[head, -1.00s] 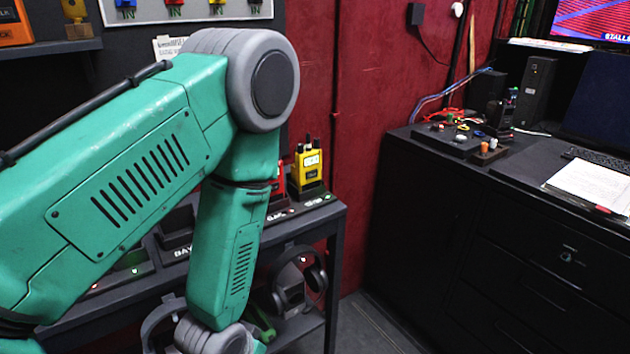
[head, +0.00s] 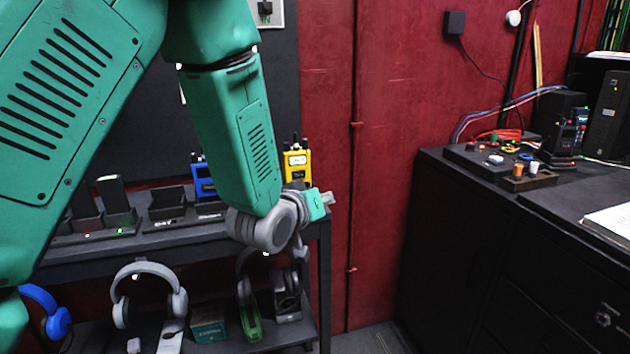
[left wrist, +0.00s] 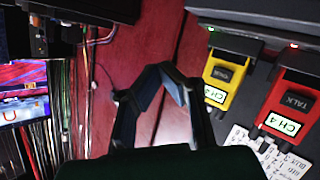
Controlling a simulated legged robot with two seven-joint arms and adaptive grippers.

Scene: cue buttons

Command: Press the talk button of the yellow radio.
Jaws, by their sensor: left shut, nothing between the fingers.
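The yellow radio (head: 297,163) stands upright in a dock at the right end of the shelf top, its lower part partly covered by my left wrist. In the left wrist view the left gripper (left wrist: 168,70) is beside the radio, with a visible gap from the button. My right gripper is not in view.
A red radio (left wrist: 292,105) with its own TALK button is beside the yellow one; my arm hides it in the head view. A blue radio (head: 203,178) stands further left. A black cabinet (head: 455,230) stands right.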

